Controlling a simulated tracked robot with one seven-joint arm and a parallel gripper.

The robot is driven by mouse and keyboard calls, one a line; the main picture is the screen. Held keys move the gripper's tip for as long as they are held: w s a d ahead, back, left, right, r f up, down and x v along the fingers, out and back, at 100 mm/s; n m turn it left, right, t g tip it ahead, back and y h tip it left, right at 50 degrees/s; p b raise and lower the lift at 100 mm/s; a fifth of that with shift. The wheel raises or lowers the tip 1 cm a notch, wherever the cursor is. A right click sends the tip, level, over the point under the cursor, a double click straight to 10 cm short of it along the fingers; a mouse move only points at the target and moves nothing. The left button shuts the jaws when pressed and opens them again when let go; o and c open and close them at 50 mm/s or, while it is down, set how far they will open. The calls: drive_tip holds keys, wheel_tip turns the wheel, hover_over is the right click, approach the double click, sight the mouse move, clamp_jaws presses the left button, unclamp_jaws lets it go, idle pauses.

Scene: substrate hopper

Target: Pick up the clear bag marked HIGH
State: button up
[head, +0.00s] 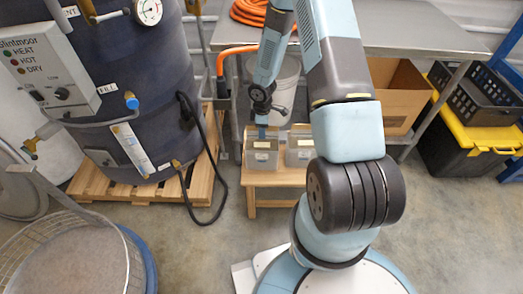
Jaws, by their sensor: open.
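I cannot make out a clear bag marked HIGH in the head view. Two small grey bins, the left bin (262,158) and the right bin (300,153), stand side by side on a low wooden bench (262,178). Each has a pale label; the writing is too small to read. My gripper (262,132) points down just above the back of the left bin. It is open; its fingers look small and overlap in this view. The contents of the bins are too small to tell.
A dark tank (110,90) stands on a wooden pallet (190,182) at left, with a black hose beside the bench. A metal table (420,38) stands behind.

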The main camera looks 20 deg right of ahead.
clamp_jaws()
idle(0.3)
idle(1.1)
